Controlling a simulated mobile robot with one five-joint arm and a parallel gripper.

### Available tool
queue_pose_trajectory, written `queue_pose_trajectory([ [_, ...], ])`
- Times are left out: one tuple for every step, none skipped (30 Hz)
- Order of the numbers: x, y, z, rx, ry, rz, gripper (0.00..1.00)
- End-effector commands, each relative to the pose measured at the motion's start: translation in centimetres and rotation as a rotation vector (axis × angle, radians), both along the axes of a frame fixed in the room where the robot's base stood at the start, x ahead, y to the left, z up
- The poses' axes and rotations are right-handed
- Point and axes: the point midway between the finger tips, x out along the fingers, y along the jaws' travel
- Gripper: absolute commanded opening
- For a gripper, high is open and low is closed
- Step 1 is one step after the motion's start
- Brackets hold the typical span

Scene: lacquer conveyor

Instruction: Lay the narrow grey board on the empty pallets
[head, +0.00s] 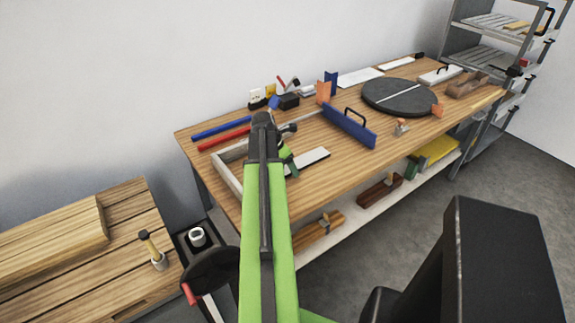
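A narrow pale board or strip with a dark edge (307,161) lies on the wooden workbench, just right of my arm; I cannot tell whether it is the grey board. My green arm reaches over the bench's left part. The end of my arm (290,170) shows only as a small green and dark piece beside the pale strip, and its fingers are hidden or too small to make out. I see nothing that is clearly an empty pallet; a slatted wooden platform (80,279) at lower left carries a thick wooden board (52,236).
The workbench (338,175) holds a round black disc (398,96), a blue float (348,126), red (224,139) and blue (222,127) bars and a light frame (229,178). A slatted rack (492,58) stands at far right.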

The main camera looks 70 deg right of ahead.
Motion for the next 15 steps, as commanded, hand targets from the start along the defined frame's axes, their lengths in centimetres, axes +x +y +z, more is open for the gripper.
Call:
queue_pose_trajectory([
  [0.0, 0.0, 0.0, 0.0, 0.0, 0.0, 0.76],
  [0.0, 0.0, 0.0, 0.0, 0.0, 0.0, 0.76],
  [0.0, 0.0, 0.1, 0.0, 0.0, 0.0, 0.76],
  [0.0, 0.0, 0.2, 0.0, 0.0, 0.0, 0.76],
  [0.0, 0.0, 0.3, 0.0, 0.0, 0.0, 0.76],
  [0.0, 0.0, 0.6, 0.0, 0.0, 0.0, 0.76],
  [0.0, 0.1, 0.9, 0.0, 0.0, 0.0, 0.76],
  [0.1, 0.2, 1.2, 0.0, 0.0, 0.0, 0.76],
  [0.2, 0.3, 1.7, 0.0, 0.0, 0.001, 0.76],
  [0.3, 0.5, 2.2, 0.0, 0.0, 0.001, 0.76],
  [0.4, 0.6, 2.7, 0.0, 0.0, 0.001, 0.76],
  [0.5, 0.9, 3.5, 0.0, 0.001, 0.002, 0.76],
  [0.6, 1.1, 4.1, 0.0, 0.001, 0.002, 0.76],
  [0.7, 1.3, 4.7, 0.0, 0.0, 0.001, 0.76],
  [0.9, 1.5, 5.6, 0.0, 0.0, 0.001, 0.76],
])
